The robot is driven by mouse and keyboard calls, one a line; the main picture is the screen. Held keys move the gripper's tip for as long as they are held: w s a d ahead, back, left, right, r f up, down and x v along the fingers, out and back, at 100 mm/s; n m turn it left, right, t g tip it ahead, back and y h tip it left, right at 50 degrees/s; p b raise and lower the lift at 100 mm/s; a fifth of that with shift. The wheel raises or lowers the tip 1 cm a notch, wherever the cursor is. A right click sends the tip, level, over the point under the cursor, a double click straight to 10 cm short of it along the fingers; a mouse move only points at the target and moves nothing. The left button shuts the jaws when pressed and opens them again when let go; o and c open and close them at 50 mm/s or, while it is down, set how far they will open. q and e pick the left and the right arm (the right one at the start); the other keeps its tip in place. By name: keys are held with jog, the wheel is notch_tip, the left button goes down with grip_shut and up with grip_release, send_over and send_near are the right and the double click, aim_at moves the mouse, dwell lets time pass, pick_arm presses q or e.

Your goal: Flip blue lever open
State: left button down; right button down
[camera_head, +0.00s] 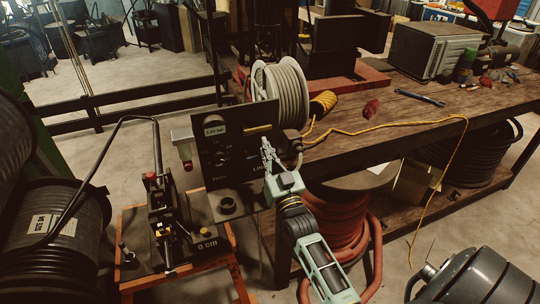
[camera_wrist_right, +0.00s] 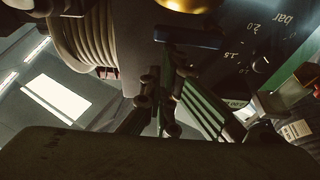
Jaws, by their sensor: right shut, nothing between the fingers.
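The blue lever (camera_wrist_right: 188,38) shows in the right wrist view as a short dark-blue bar below a brass-coloured fitting (camera_wrist_right: 183,4). It lies across the front of the black panel with the pressure dial (camera_wrist_right: 262,63). In the head view the same panel (camera_head: 220,155) stands upright, and I cannot make out the lever clearly there. My right gripper (camera_head: 267,147) is shut and empty in front of the panel's right part. In the wrist view its fingers (camera_wrist_right: 167,75) point up at the lever, close below it; I cannot tell whether they touch. My left gripper is not in view.
A grey hose reel (camera_head: 280,92) stands behind the panel. The wooden workbench (camera_head: 400,118) holds a yellow hose, a wrench (camera_head: 420,97) and a grey box (camera_head: 434,51). The crimper on its orange stand (camera_head: 133,285) is at lower left. A red hose coil (camera_head: 335,222) sits below the bench.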

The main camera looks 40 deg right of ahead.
jog(key=shift+s+d+f+m+h, duration=0.15)
jog(key=shift+f+m+h, duration=0.25)
jog(key=shift+m, duration=0.5)
jog(key=f+m+g+h, duration=0.1)
jog(key=m, duration=0.2)
jog(key=f+m+g+h, duration=0.1)
jog(key=f+m, duration=0.1)
jog(key=m, duration=0.2)
jog(key=d+f+m+g+h+b, duration=0.1)
jog(key=f+m, duration=0.1)
jog(key=m, duration=0.1)
jog(key=shift+m+h, duration=0.3)
jog(key=shift+m, duration=0.1)
jog(key=shift+a+f, duration=0.1)
jog(key=shift+f, duration=0.05)
dwell(0.5)
